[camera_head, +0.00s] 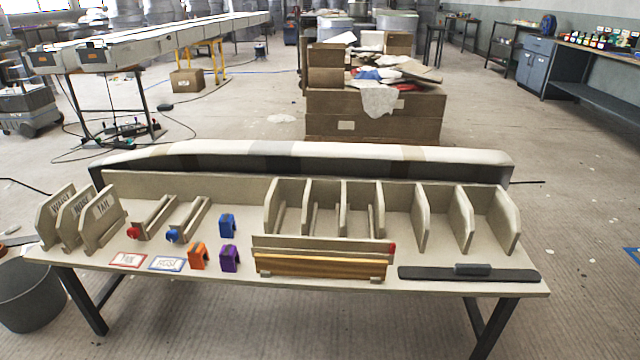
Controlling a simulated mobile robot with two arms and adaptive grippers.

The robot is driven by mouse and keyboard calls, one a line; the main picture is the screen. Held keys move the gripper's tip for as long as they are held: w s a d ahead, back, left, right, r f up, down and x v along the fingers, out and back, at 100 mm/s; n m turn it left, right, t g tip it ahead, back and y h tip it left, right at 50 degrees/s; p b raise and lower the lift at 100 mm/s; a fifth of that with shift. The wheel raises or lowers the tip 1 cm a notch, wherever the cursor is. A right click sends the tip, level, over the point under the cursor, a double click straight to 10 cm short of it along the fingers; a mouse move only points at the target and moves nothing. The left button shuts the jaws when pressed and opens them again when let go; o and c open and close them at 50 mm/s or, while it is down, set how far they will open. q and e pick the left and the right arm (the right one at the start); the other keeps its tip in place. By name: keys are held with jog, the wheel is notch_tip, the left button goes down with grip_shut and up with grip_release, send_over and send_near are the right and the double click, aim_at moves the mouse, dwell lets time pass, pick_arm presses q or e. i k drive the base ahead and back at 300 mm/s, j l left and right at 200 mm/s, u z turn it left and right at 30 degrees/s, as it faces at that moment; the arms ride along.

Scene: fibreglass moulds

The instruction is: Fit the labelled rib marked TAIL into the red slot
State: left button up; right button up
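The rib marked TAIL (102,222) stands upright at the front right of a row of three labelled ribs at the left end of the bench. Two other ribs (75,215) with dark lettering stand just left of it. To its right is a slotted holder (156,214) with a red knob (133,233) at its front end; its slot looks empty. A similar holder (192,216) with a blue knob (172,236) lies beside it. A red-bordered card (129,260) and a blue-bordered card (167,264) lie in front. Neither gripper is in view.
Blue, orange and purple clamp-like blocks (198,257) stand right of the holders. A long wood-coloured rack (320,262) with a red end mark, upright dividers (420,218) and a black bar (468,273) fill the right side. A raised mould (300,160) runs behind the bench (220,284).

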aim_at(162, 173)
jog(key=u, duration=1.25)
